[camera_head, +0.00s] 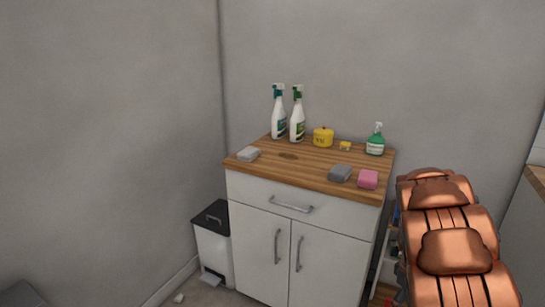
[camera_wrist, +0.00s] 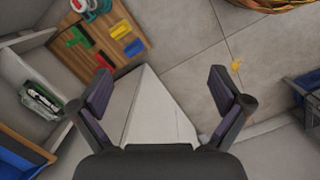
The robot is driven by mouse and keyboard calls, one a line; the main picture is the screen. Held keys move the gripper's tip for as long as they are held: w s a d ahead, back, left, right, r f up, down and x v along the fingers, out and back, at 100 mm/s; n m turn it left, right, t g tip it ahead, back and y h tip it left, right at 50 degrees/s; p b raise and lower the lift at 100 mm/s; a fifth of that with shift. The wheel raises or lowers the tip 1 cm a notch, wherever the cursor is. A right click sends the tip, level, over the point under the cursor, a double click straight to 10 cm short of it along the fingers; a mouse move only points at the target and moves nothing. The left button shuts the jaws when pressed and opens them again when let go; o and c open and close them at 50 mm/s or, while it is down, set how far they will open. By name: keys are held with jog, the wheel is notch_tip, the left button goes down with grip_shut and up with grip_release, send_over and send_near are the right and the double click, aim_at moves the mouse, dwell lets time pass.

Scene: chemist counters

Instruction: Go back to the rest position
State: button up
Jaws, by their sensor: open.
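My gripper (camera_wrist: 160,78) shows in the wrist view, its two dark fingers spread wide apart. It is open and nothing is held between the fingers. A white panel or block (camera_wrist: 160,108) shows behind the gap, and I see no contact with it. The gripper does not show in the head view.
A white cabinet (camera_head: 258,240) with a wooden top (camera_head: 285,168) carries spray bottles (camera_head: 297,118), a yellow pot (camera_head: 323,137), a grey sponge (camera_head: 340,173) and a pink sponge (camera_head: 368,179). A bin (camera_head: 214,245) stands left of it. The wrist view shows tiled floor (camera_wrist: 190,45).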

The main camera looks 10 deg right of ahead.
jog(key=s+a+r+m+p, duration=0.2)
jog(key=s+a+r+p, duration=0.2)
jog(key=a+r, duration=0.5)
jog(key=s+a+r+m+p, duration=0.1)
jog(key=s+a+r+p, duration=0.4)
jog(key=r, duration=0.6)
jog(key=s+a+r+m+p, duration=0.1)
jog(key=s+a+r+p, duration=0.5)
jog(key=s+a+r, duration=0.6)
jog(key=s+a, duration=0.2)
jog(key=s, duration=0.2)
jog(key=shift+s+a+r+y+p, duration=0.15)
jog(key=shift+s+r+y+p, duration=0.2)
jog(key=shift+r+y, duration=0.05)
